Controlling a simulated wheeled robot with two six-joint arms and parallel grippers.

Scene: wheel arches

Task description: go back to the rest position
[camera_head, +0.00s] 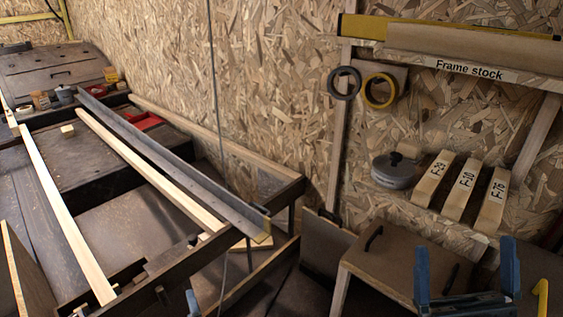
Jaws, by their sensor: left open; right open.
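My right gripper (466,285) is at the bottom right. Its two blue fingers point up and stand wide apart, with nothing between them. It is in front of the wooden cabinet (395,262) and below the shelf. Of my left gripper (192,303), only a small blue fingertip shows at the bottom edge, beside the frame of the long bench. The rest of it is out of view, and no held thing shows there.
The long bench (168,262) carries pale wooden strips (62,215) and a dark metal rail (165,155). Curved wooden pieces (463,187) with F labels and a grey round tin (394,170) sit on the right shelf. Tape rolls (343,83) hang above.

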